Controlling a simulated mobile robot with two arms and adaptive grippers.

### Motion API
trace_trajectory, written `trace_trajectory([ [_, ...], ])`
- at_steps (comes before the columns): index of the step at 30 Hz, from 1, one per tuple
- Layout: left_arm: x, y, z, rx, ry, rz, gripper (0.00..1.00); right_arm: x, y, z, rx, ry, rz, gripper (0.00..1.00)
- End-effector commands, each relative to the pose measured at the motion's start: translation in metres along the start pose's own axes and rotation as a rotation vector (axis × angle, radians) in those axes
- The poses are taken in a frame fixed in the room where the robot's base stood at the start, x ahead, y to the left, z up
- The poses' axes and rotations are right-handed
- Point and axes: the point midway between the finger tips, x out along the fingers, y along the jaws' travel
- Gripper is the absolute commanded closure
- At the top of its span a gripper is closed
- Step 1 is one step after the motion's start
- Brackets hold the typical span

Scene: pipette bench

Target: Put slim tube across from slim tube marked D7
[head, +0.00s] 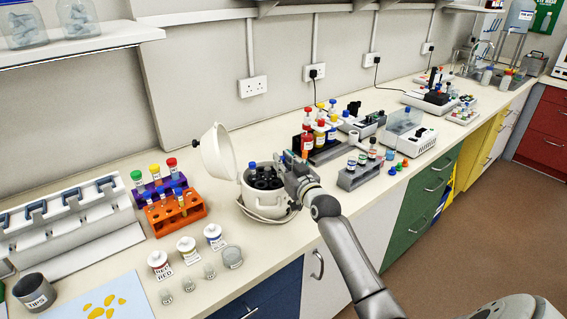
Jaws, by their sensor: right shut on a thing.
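A white centrifuge (248,203) stands on the bench with its round lid (218,152) open, tilted back to the left. Its dark rotor (268,183) shows inside. A slim tube with a blue cap (252,166) sits at the rotor's back left; any D7 mark is too small to read. My right gripper (287,162) is over the right rim of the bowl, shut on what appears to be a slim tube, mostly hidden by the fingers. The right part of the rotor is hidden by the gripper. My left gripper is not in view.
An orange rack (178,220) with several tubes stands left of the centrifuge, a purple rack behind it. Labelled pots (187,250) stand in front. A grey rack (352,181) and a dark rack of capped bottles (326,153) stand to the right, close to my arm.

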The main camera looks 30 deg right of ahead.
Motion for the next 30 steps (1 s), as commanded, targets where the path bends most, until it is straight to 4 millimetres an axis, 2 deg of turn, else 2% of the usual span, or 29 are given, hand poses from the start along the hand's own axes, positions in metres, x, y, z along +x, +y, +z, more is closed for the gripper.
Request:
trace_trajectory([
  [13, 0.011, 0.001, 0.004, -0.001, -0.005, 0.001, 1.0, 0.0, 0.0, 0.015, 0.0, -0.001, 0.0, 0.92],
  [23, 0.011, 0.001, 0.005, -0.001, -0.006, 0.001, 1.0, 0.0, 0.0, 0.016, 0.0, -0.001, 0.0, 0.92],
  [24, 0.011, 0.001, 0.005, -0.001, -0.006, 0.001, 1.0, 0.0, 0.0, 0.016, 0.0, -0.001, 0.0, 0.77],
  [28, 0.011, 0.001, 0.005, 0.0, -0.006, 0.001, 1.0, 0.0, 0.0, 0.015, 0.0, -0.001, 0.0, 0.6],
  [30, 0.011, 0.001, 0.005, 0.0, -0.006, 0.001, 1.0, 0.0, 0.0, 0.015, 0.0, -0.001, 0.0, 0.57],
])
